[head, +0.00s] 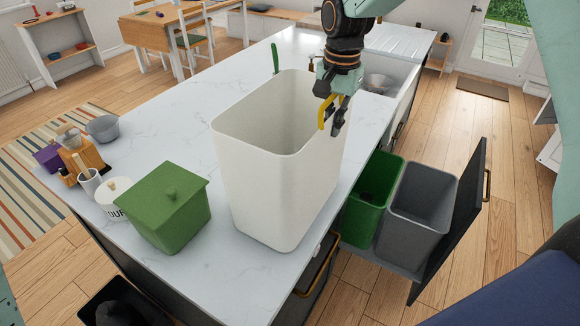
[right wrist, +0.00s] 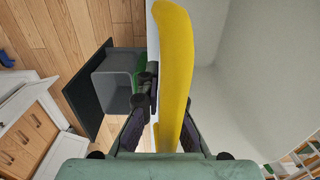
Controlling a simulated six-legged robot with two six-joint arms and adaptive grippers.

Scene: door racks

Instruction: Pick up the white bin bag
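A large, tapered white bin or bag (head: 270,180) stands upright on the counter, open at the top; I cannot tell a separate liner from it. Its pale wall also fills much of the right wrist view (right wrist: 240,95). A curved yellow strap or handle (head: 324,115) is at its right rim, and it looms large in the right wrist view (right wrist: 173,60). My right gripper (head: 332,117) points down beside this rim, with its fingers on the yellow piece. In the wrist view the yellow piece hides one fingertip, so the grip is unclear. My left gripper is out of view.
A green lidded box (head: 165,212) and a white canister (head: 113,198) stand left of the white bin on the marble counter (head: 170,135). A pulled-out drawer holds a green bin (head: 368,215) and a grey bin (head: 418,205). A sink (head: 380,85) lies behind.

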